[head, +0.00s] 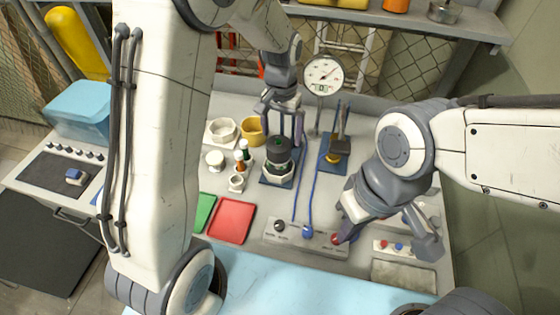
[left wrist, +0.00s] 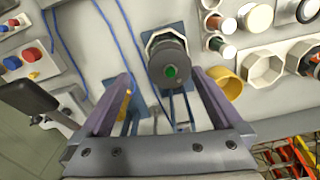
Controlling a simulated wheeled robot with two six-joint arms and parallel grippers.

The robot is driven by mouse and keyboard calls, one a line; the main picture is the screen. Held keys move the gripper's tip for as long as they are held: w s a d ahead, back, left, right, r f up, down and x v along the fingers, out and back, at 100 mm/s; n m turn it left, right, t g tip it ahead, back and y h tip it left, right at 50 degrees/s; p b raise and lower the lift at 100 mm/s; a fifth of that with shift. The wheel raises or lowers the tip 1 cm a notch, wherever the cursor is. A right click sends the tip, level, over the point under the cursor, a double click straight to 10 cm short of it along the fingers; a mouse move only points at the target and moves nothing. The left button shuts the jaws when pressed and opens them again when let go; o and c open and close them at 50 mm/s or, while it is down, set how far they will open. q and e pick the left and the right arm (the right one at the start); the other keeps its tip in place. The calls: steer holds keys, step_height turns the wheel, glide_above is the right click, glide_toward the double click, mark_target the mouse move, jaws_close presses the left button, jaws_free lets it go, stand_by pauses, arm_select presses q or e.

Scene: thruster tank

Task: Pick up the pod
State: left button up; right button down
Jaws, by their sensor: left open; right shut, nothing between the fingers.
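The pod (head: 279,151) is a dark cylinder with a green spot on its top. It stands upright in a pale octagonal holder (head: 278,174) on a blue plate at the middle of the bench. In the left wrist view the pod (left wrist: 170,70) shows from above. My left gripper (head: 284,127) is open, with its fingers pointing down close by the pod. In the left wrist view the pod appears near the far ends of the spread fingers; I cannot tell whether they touch it. My right gripper (head: 347,226) is shut and empty over the control panel, near a red button.
A yellow cup (head: 252,131), a white bowl (head: 222,129) and several small jars stand left of the pod. A red tray (head: 231,221) lies in front.

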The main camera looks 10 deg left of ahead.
mark_target(277, 142)
arm_select(q)
steer(key=f, duration=0.2)
steer(key=w+a+f, duration=0.1)
steer(key=f, duration=0.1)
steer(key=f+p, duration=0.1)
steer(key=shift+w+a+f, duration=0.15)
steer(key=shift+a+f, duration=0.15)
steer(key=shift+f, duration=0.1)
step_height(277, 142, down, 5)
steer(key=shift+d+f+p, duration=0.1)
steer(key=shift+d+p, duration=0.05)
steer(key=shift+p, duration=0.95)
steer(key=shift+f, duration=0.3)
jaws_close()
